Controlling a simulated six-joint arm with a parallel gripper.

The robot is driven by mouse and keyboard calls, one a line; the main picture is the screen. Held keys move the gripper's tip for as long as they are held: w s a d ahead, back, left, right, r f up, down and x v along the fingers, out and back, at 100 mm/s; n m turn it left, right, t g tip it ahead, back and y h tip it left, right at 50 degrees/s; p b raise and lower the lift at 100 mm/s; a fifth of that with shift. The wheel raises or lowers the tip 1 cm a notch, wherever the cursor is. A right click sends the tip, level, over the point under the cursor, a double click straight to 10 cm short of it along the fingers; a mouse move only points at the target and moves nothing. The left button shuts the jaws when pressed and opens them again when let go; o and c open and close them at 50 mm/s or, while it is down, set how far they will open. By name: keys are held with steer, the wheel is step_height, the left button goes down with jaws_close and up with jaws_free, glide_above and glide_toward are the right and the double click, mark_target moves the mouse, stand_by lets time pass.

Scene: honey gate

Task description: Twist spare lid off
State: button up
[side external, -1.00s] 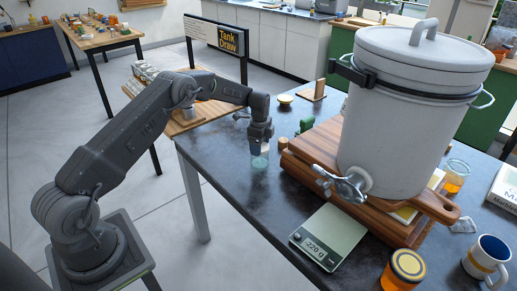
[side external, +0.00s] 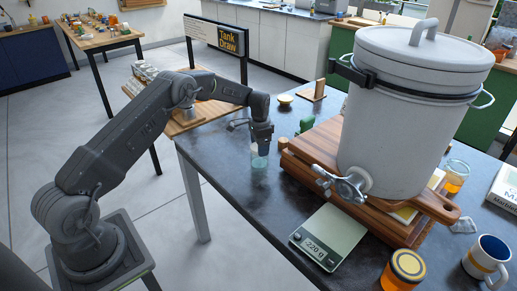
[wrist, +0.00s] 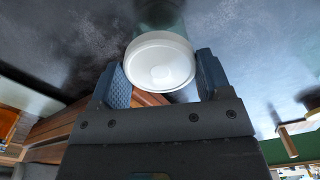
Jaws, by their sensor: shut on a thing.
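The spare lid is a round white lid (wrist: 160,62) between my two fingers in the wrist view. A pale green glass jar (side external: 259,162) stands upright on the dark table, directly under my gripper (side external: 260,148). The jar's body also shows beyond the lid in the wrist view (wrist: 160,17). My gripper points down and is shut on the lid at the jar's top. The lid is mostly hidden by the fingers in the side view. I cannot tell whether the lid is loose on the jar.
A large white tank (side external: 400,120) with a metal tap (side external: 345,185) stands on wooden boards (side external: 315,150) right of my gripper. The table's left front (side external: 235,185) is clear.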

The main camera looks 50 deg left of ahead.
steer(key=n, duration=0.6)
steer(key=o, duration=0.6)
steer(key=shift+r+n, duration=0.1)
steer(key=shift+n, duration=0.5)
steer(key=o, duration=0.5)
